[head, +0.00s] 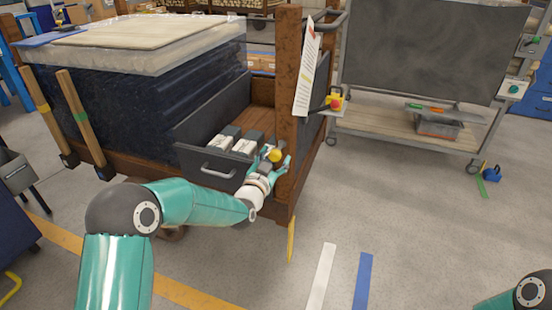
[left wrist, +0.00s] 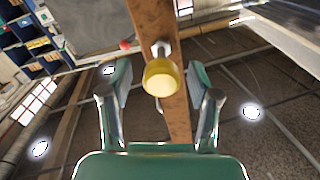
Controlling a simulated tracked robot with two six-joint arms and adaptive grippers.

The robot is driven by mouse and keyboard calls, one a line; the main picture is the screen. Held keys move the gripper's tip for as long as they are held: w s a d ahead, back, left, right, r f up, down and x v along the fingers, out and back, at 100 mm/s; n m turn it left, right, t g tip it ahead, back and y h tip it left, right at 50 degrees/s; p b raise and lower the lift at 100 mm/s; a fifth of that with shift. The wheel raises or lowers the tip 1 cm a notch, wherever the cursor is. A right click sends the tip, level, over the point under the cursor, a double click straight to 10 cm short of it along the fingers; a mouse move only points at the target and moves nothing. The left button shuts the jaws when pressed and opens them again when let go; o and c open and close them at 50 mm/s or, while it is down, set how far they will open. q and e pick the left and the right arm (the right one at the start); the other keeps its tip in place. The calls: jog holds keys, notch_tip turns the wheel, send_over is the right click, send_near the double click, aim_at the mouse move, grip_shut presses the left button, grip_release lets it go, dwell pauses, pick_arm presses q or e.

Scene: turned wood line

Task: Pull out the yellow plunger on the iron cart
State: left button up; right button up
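The yellow plunger (head: 275,155) is a round knob on the rust-brown corner post of the iron cart (head: 287,88). In the left wrist view the plunger (left wrist: 162,78) faces the camera, with a short metal stem behind it running to the post (left wrist: 150,20). My left gripper (head: 270,165) is at the post, right at the plunger. Its two fingers stand open on either side of the knob in the wrist view, with a gap visible on both sides. My right gripper is out of view.
A grey open drawer (head: 215,165) with small boxes sits left of the post. A red and yellow switch box (head: 334,101) and a paper tag (head: 307,70) are on the post's right. A grey wheeled trolley (head: 420,55) stands behind right.

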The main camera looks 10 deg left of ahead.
pick_arm(q)
jog(key=shift+r, duration=0.1)
jog(key=shift+s, duration=0.15)
jog(key=shift+s+a, duration=0.1)
jog(key=shift+s, duration=0.1)
jog(key=s+a, duration=0.1)
jog(key=s, duration=1)
jog(key=shift+s, duration=0.15)
jog(key=shift+a, duration=0.1)
